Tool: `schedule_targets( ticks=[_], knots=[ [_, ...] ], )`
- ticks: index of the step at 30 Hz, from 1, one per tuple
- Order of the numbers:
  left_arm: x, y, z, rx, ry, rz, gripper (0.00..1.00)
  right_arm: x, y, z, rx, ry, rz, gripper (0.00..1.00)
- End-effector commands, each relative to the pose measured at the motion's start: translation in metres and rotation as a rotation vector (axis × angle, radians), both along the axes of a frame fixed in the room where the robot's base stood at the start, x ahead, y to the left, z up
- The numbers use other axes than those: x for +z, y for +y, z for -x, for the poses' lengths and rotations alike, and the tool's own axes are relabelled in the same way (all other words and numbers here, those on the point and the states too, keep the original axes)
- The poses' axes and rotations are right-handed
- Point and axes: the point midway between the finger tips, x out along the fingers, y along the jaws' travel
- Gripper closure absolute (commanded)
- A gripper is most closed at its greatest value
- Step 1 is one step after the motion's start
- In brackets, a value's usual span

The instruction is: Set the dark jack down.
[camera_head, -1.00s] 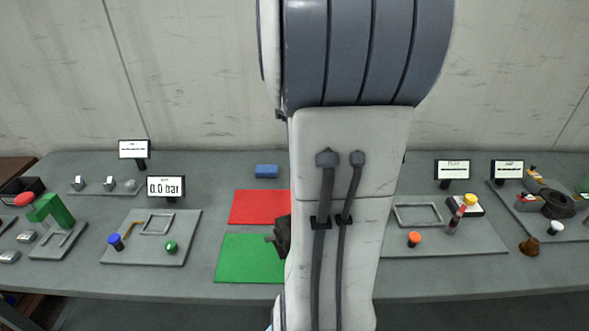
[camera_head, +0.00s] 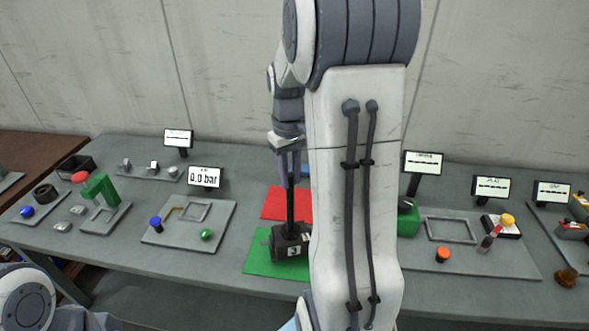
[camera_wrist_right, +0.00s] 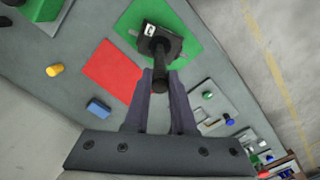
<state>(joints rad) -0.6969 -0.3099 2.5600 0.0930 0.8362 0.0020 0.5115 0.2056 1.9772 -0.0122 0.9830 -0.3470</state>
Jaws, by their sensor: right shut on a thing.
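A red mat (camera_head: 280,203) lies behind the green one. A blue block (camera_wrist_right: 98,107) is beyond the red mat. A grey tray (camera_head: 165,235) with knobs stands left. A green object (camera_head: 408,220) is partly hidden by my right arm, near another tray (camera_head: 500,258) at right.

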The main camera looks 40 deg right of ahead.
Motion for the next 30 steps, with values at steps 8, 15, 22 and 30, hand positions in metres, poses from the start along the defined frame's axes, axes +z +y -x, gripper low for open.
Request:
schedule_targets(
  ticks=[8, 15, 22, 30],
  knots=[
    [0.01, 0.0, 0.0, -0.002, 0.0, 0.0, 0.0, -0.023, -0.001, -0.001, 0.0, -0.006, 0.003, 1.0],
    [0.01, 0.0, 0.0, -0.002, 0.0, 0.0, 0.0, -0.026, -0.001, -0.001, 0.0, -0.007, 0.004, 1.0],
    [0.008, 0.0, 0.0, -0.002, 0.0, 0.0, 0.0, -0.029, -0.001, -0.001, 0.0, -0.007, 0.004, 1.0],
    [0.008, 0.0, 0.0, -0.001, 0.0, 0.0, 0.0, -0.033, 0.0, 0.001, 0.0, 0.001, -0.001, 0.47]
  ],
)
